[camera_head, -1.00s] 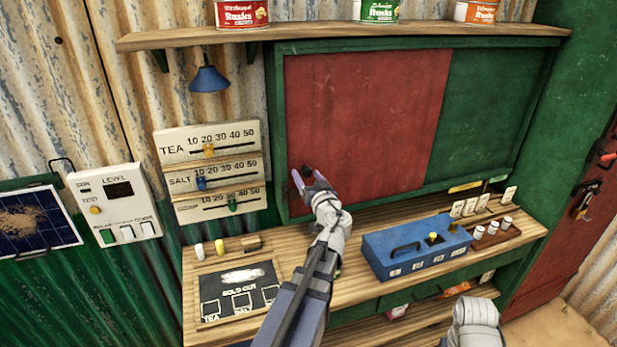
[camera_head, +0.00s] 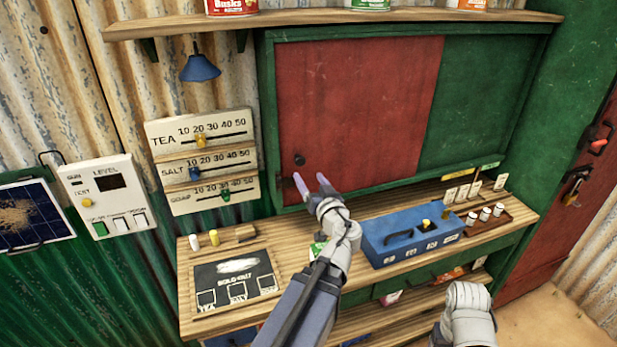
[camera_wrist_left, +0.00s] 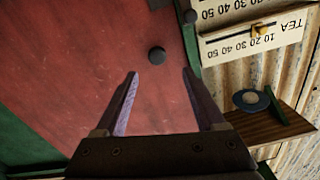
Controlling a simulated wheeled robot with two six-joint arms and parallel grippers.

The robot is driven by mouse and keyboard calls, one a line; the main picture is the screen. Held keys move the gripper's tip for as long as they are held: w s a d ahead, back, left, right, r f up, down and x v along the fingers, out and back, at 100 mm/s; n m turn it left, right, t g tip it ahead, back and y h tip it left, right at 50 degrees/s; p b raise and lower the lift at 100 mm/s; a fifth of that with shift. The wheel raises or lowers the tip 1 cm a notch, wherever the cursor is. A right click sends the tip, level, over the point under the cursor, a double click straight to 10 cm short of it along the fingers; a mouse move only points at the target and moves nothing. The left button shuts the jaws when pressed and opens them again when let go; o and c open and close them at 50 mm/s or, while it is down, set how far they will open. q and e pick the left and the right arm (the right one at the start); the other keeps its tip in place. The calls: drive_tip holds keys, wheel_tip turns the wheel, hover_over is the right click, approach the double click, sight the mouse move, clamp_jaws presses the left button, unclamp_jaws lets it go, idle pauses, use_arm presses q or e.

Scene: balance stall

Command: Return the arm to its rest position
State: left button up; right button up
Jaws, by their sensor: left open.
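My left gripper (camera_head: 312,184) is in front of the lower left part of the red sliding panel (camera_head: 355,110). Its two fingers are apart with nothing between them. The panel's dark round knob (camera_head: 299,160) is in plain view just above the fingertips, apart from them. In the left wrist view the open fingers (camera_wrist_left: 163,85) point towards the red panel, with the knob (camera_wrist_left: 156,54) beyond them and clear of both. My right arm (camera_head: 467,315) shows at the lower right; its fingers cannot be made out.
A blue box with a handle (camera_head: 385,256) stands on the wooden counter (camera_head: 210,321), right of my left arm. A black sign board (camera_head: 215,271) lies at the counter's left. A shelf (camera_head: 330,22) with tins runs above. Slider boards (camera_head: 160,155) hang at the left.

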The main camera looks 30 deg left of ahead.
idle(0.4)
use_arm(q)
drive_tip(key=s+d+f+m+g+h, duration=0.2)
drive_tip(key=s+d+f+g+h, duration=0.1)
drive_tip(key=d+f, duration=0.45)
drive_tip(key=s+d+f+m+g+h, duration=0.2)
drive_tip(key=d+f+g+h, duration=0.1)
drive_tip(key=d+f, duration=0.45)
drive_tip(key=s+d+f+m+g+h, duration=0.2)
drive_tip(key=s+d, duration=0.3)
drive_tip(key=d, duration=0.4)
drive_tip(key=s+d+f+m+g+h, duration=0.3)
drive_tip(key=s+d+f+m+h, duration=0.2)
drive_tip(key=d, duration=0.4)
drive_tip(key=shift+s+d+m, duration=0.15)
drive_tip(key=shift+s+m, duration=0.15)
drive_tip(key=shift+s, duration=0.5)
